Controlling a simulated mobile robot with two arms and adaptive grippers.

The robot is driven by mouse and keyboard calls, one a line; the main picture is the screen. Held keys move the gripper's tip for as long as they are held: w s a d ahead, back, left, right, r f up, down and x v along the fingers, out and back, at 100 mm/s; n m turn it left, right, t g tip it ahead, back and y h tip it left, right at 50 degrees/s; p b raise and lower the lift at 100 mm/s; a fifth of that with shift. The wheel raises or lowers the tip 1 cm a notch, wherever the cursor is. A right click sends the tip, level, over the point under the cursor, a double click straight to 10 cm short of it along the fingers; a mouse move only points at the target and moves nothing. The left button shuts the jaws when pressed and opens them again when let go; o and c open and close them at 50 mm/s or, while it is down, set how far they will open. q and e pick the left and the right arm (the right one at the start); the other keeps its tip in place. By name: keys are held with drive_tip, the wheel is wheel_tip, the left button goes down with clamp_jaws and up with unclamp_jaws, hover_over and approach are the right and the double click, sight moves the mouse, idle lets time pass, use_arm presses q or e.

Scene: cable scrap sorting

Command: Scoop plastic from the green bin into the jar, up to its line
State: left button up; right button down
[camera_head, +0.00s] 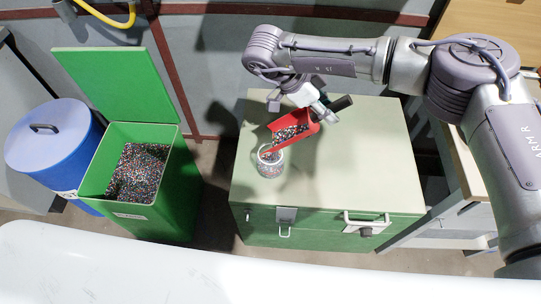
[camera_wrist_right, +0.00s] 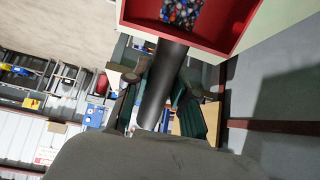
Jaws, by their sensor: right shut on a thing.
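The red scoop (camera_head: 291,129) holds multicoloured plastic granules and is over the jar. My right gripper (camera_head: 322,104) is shut on the scoop's dark handle; the right wrist view shows the handle (camera_wrist_right: 163,85) between the fingers and granules in the scoop (camera_wrist_right: 244,14). The clear jar (camera_head: 270,161) stands on the green cabinet, with granules visible inside. The scoop's lip is at the jar's rim; I cannot tell whether they touch. The jar's line cannot be made out. The green bin (camera_head: 182,196) stands open at the left, with many granules inside. My left gripper is not in view.
The green cabinet top (camera_head: 375,170) is otherwise clear around the jar. A blue drum (camera_head: 47,137) with a lid stands left of the bin. The bin's raised green lid (camera_head: 115,84) stands behind it. A workbench is right of the cabinet.

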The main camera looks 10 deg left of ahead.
sight(315, 113)
drive_tip(key=shift+a, duration=0.1)
idle(0.4)
drive_tip(key=shift+a+r+h, duration=0.25)
drive_tip(key=shift+a+h, duration=0.25)
drive_tip(key=shift+a, duration=0.1)
drive_tip(key=shift+s+a+r+h+p, duration=0.1)
drive_tip(key=shift+a+r+h+p, duration=0.3)
drive_tip(key=shift+a+h+p, duration=0.35)
drive_tip(key=shift+d, duration=0.15)
drive_tip(key=shift+a+r+p, duration=0.2)
drive_tip(key=shift+a+p, duration=0.25)
drive_tip(key=shift+p, duration=0.05)
drive_tip(key=shift+s+a+r+t+h+p, duration=0.1)
drive_tip(key=shift+a+r+t+h+p, duration=0.1)
drive_tip(key=shift+a+h, duration=0.25)
drive_tip(key=shift+s+a+r+t+h+p, duration=0.1)
drive_tip(key=shift+a+r+h+p, duration=0.1)
drive_tip(key=shift+a+h, duration=0.25)
idle(0.6)
